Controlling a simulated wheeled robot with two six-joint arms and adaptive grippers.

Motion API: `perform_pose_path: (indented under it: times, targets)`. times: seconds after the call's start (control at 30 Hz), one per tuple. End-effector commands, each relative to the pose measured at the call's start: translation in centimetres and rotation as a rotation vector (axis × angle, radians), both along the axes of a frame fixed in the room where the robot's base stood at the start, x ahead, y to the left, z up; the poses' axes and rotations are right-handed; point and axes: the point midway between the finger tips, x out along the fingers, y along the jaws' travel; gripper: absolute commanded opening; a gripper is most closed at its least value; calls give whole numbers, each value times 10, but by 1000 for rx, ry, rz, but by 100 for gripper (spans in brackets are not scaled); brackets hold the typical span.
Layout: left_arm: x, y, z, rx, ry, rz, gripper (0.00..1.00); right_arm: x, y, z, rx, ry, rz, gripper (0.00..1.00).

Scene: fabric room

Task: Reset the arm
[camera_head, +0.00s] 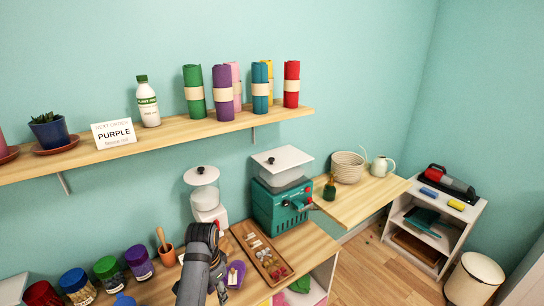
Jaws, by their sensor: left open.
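My left arm comes in at the bottom centre, dark grey, over the front of the wooden worktop (305,247). My left gripper (221,284) is low in the picture beside a small purple item (236,273). The gripper is open, and its fingers are partly hidden by my own arm. I cannot tell whether it touches the purple item. My right gripper is out of view.
Several colored jars (107,271) stand left. A wall shelf (180,133) holds fabric rolls above.

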Motion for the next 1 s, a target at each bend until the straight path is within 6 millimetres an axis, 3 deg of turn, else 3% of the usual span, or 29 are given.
perform_pose_path:
  times: [0.2,0.33,0.47,0.73,1.0]
  targets:
    - [-29,25,-25,18,-44,127,41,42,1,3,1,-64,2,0]
    - [-52,40,-37,29,-81,214,41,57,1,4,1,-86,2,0]
    - [-77,55,-45,41,-125,300,41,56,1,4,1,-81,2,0]
    - [-130,77,-45,47,-220,451,41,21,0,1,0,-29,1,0]
    - [-175,84,-29,24,-303,554,41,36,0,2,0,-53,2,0]
